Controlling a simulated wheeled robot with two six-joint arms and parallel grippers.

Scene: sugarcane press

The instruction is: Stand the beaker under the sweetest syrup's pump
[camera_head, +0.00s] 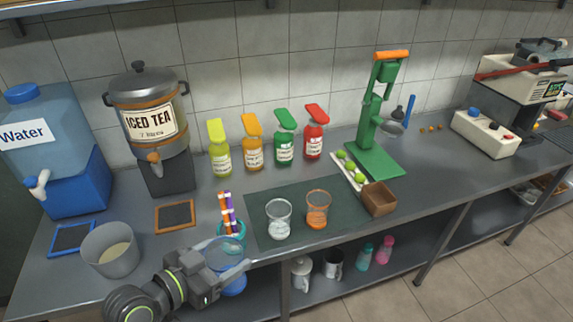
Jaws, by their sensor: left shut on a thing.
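My left gripper (222,262) is at the counter's front edge, shut on a clear bluish vessel (219,250) that looks like the beaker; the fingers partly hide it. Four syrup bottles with coloured pump tops stand in a row near the back wall: yellow (221,160), orange (254,155), green (285,150) and red (314,143). Each has a white label too small to read, so the sweetest cannot be told. The held vessel is well in front of the bottles and apart from them. My right gripper is not in view.
A teal cup of straws or markers (231,232) stands just behind my gripper. Two glasses, one clear (279,219) and one amber-bottomed (317,210), stand on a dark mat (258,202). A grey pot (109,250) is left. The green press (373,150) stands right of the bottles.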

